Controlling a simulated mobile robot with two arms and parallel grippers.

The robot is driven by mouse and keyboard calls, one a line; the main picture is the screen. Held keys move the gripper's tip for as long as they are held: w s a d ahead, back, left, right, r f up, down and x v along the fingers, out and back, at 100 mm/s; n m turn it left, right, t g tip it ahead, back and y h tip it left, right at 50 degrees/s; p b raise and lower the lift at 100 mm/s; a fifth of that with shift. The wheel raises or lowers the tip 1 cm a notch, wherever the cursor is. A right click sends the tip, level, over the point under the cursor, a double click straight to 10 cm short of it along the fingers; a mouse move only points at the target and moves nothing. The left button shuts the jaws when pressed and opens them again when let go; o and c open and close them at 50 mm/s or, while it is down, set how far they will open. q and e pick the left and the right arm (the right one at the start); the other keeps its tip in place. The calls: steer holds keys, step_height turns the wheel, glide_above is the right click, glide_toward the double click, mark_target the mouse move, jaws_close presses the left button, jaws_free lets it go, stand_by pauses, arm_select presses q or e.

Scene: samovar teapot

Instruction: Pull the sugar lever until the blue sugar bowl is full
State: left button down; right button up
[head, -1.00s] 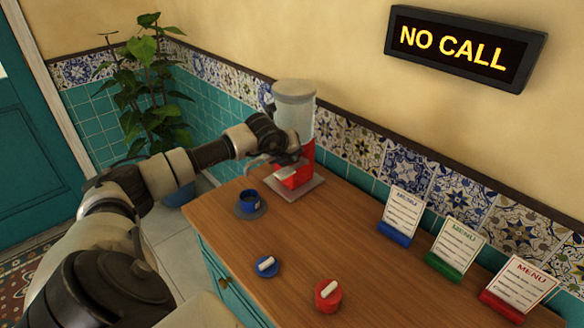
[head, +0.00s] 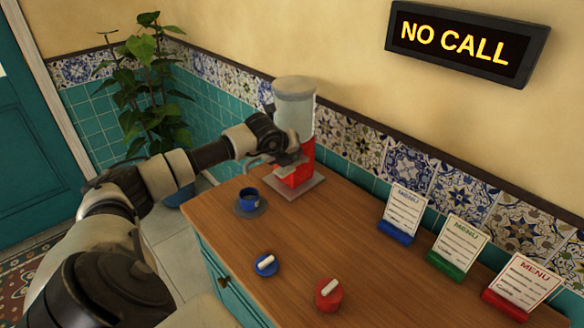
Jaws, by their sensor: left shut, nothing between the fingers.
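The dispenser has a clear grey hopper (head: 294,110) over a red body (head: 307,151) and stands on a grey base plate (head: 312,186) at the back of the counter. My left gripper (head: 286,159) is at its front, shut with nothing held. The gripper and wrist cover the lever area, so I cannot make out the lever or whether I touch it. A blue cup-like vessel (head: 249,196) stands on a dark saucer left of the dispenser. A small round blue piece with a white bar (head: 265,265) lies nearer. I cannot tell the sugar bowl's fill. My right gripper is not in view.
A red round piece with a white bar (head: 329,294) is near the front edge. Blue, green and red menu stands (head: 404,213) line the right side. The middle of the wooden counter (head: 320,235) is clear. A potted plant (head: 150,85) stands left, behind my arm.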

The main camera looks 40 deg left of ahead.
mark_target(291, 167)
arm_select(q)
steer(key=shift+s+f+b, duration=0.15)
steer(key=shift+f+b, duration=1.4)
steer(key=shift+b, duration=0.05)
stand_by(1.4)
steer(key=shift+r, duration=0.1)
steer(key=shift+r+p, duration=0.75)
steer(key=shift+r, duration=1.2)
steer(key=r, duration=0.1)
steer(key=r+p, duration=0.1)
steer(key=r, duration=0.1)
steer(key=r+p, duration=0.1)
steer(key=r, duration=0.1)
steer(key=shift+w, duration=0.3)
steer(key=shift+f, duration=0.1)
